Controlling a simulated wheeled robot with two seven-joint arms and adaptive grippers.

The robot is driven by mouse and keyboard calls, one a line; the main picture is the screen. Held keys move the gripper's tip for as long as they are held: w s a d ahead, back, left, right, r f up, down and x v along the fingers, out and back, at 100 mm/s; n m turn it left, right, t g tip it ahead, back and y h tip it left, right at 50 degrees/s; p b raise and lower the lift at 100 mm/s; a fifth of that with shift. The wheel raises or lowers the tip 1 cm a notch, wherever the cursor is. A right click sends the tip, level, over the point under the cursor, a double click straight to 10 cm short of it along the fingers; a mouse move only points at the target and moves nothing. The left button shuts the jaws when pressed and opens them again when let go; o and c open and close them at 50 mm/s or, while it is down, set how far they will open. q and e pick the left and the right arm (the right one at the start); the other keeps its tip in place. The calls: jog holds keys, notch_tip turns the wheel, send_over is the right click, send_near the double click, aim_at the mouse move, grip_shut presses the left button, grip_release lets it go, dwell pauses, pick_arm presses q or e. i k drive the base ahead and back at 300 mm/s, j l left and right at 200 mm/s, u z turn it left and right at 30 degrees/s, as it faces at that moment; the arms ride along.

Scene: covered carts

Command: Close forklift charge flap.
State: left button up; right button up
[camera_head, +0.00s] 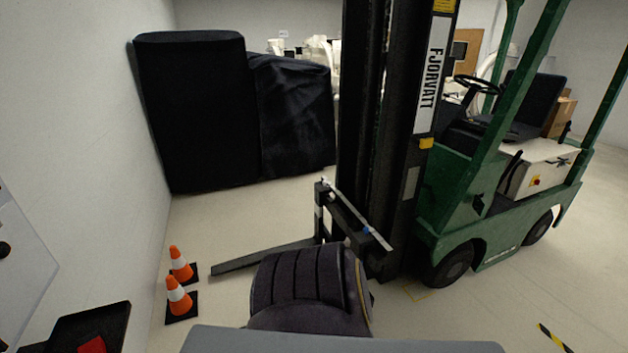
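A green forklift (448,213) with a black mast marked FJORVATT stands at the centre and right. Neither of my grippers is in view.
Two orange and white cones (178,298) stand at the left, near the wall and a fork (262,256). Black covered carts (205,115) stand behind. A black tray (95,325) with something red is at lower left. Floor right of the forklift looks clear.

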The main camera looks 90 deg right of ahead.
aim_at(478, 205)
jog(key=k+j+z, duration=0.1)
jog(key=z, duration=1.8)
jog(key=i+j+z, duration=0.1)
jog(key=z, duration=2.1)
